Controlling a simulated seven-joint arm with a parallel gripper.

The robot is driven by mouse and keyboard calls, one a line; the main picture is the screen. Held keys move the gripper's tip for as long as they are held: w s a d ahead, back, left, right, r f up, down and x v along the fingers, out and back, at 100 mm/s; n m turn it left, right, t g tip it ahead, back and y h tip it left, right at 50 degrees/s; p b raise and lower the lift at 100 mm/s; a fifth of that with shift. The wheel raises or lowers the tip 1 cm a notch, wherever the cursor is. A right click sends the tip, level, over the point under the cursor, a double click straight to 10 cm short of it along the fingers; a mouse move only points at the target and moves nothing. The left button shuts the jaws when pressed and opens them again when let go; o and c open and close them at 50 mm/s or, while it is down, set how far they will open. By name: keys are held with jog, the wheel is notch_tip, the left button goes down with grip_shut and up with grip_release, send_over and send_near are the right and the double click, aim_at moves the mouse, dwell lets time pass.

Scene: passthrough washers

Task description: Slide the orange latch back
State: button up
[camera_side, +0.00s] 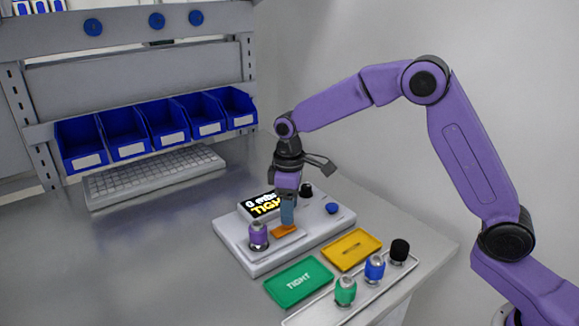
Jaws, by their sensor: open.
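The orange latch (284,231) sits on the front part of a white device (240,262). My gripper (287,222) points down over the latch, with its fingertips at or just above it. The jaws are open, though the gap between the fingers is hard to see from this side. I cannot tell whether the fingers touch the latch. A purple part with a silver top (258,236) stands on the device, left of the latch. A small screen (263,204) behind shows the word TIGHT, partly hidden by my gripper.
A green tray marked TIGHT (298,282) and a yellow tray (352,250) lie in front. Green (345,291), blue (375,267) and black (399,250) parts stand on a rail at the table's edge. A blue button (332,208) is on the device. A keyboard (155,177) and blue bins lie behind.

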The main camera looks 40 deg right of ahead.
notch_tip(320, 180, up, 15)
dwell(0.4)
jog(key=shift+r, duration=0.1)
jog(key=s+d+f+n, duration=0.1)
jog(key=s+d+f, duration=0.2)
jog(key=s, duration=0.8)
jog(key=s+d+f+n, duration=0.1)
jog(key=s+d+f, duration=0.2)
jog(key=s, duration=0.9)
jog(key=s+d+f+n, duration=0.1)
jog(key=s+d+f, duration=0.2)
jog(key=s, duration=0.9)
jog(key=shift+s+f+n, duration=0.25)
jog(key=shift+f+n, duration=0.05)
jog(key=shift+f, duration=0.5)
